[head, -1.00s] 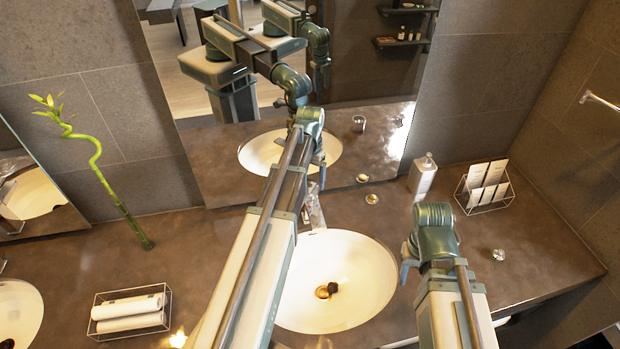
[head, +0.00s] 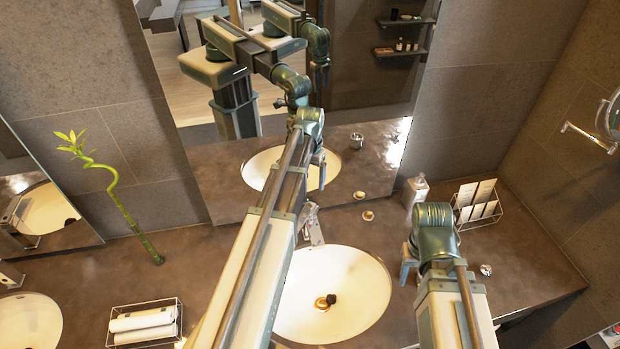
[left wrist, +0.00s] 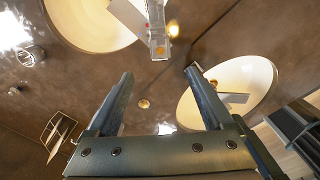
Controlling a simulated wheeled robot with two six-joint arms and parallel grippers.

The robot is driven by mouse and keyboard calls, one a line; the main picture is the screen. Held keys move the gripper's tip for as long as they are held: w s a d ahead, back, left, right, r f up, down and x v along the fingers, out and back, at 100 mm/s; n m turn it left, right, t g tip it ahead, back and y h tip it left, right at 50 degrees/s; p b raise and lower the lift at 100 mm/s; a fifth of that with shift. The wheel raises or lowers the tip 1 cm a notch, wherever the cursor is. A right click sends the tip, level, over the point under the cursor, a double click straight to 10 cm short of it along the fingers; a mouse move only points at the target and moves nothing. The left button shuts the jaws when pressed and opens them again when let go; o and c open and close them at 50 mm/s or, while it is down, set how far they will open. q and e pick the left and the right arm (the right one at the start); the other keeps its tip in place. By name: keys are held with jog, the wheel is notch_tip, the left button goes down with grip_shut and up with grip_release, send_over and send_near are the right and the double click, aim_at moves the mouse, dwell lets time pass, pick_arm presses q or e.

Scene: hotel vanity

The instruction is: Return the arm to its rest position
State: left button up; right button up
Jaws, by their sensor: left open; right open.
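My left arm reaches up across the middle of the head view, over the sink. Its gripper (head: 319,172) shows there only as a small part beyond the wrist. In the left wrist view the left gripper (left wrist: 160,74) has its two fingers wide apart with nothing between them. My right arm stands at the right of the sink in the head view, folded and short. Its gripper (head: 407,268) is mostly hidden behind the wrist; no held object shows.
A sink (head: 350,305) with a faucet (head: 311,226) lies below the left arm, before a mirror (head: 190,110). A soap bottle (head: 414,192), card rack (head: 477,204), bamboo stem (head: 125,215) and towel basket (head: 145,322) stand on the counter. The right counter is mostly clear.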

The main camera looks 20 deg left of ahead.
pick_arm(q)
jog(key=s+d+f+m+b, duration=0.1)
jog(key=s+d+f+b, duration=0.8)
jog(key=d, duration=0.3)
jog(key=s+d+f+m+y+b, duration=0.1)
jog(key=s+d+f+m+b, duration=0.1)
jog(key=s+d+f+b, duration=0.7)
jog(key=s+d, duration=0.1)
jog(key=d, duration=0.2)
jog(key=shift+s+d+f+b, duration=0.25)
jog(key=shift+s+b, duration=0.05)
jog(key=shift+s, duration=0.1)
